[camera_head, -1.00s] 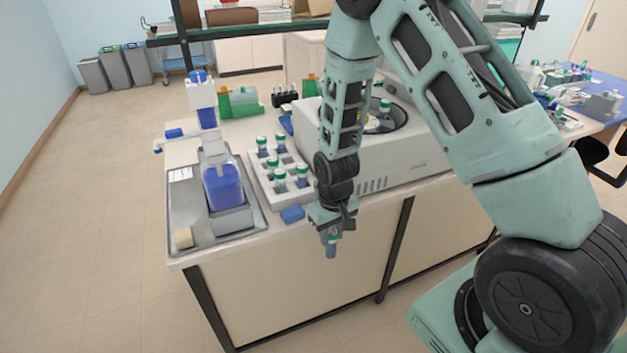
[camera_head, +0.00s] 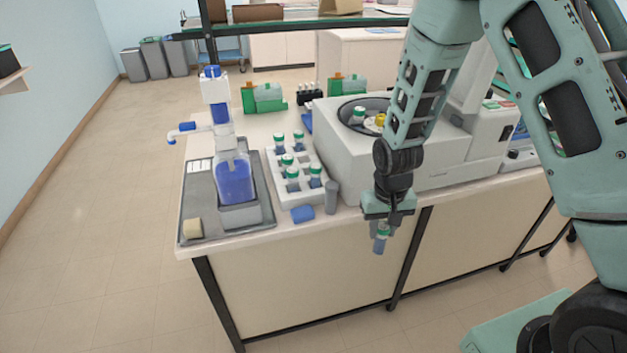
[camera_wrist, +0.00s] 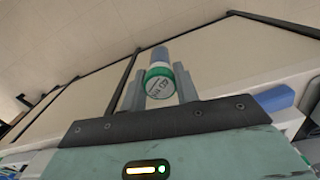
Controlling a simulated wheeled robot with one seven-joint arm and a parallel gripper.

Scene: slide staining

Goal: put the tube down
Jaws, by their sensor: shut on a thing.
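My gripper (camera_head: 386,224) is shut on a tube (camera_head: 380,244) with a green cap and a blue lower part. The tube hangs upright in front of the bench's front edge, over no surface of the bench. In the wrist view the tube's white-topped, green-ringed cap (camera_wrist: 160,82) sits between the two grey fingers (camera_wrist: 158,92). A white rack (camera_head: 318,202) on the bench, left of my gripper, holds several green-capped tubes (camera_head: 292,172). Some of its holes look empty.
A white centrifuge (camera_head: 430,165) with an open round well stands behind my gripper. A blue block (camera_head: 302,214) and a grey cylinder (camera_head: 332,197) are near the front edge. A grey tray (camera_head: 200,213) with a blue-filled bottle (camera_head: 235,180) is at left.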

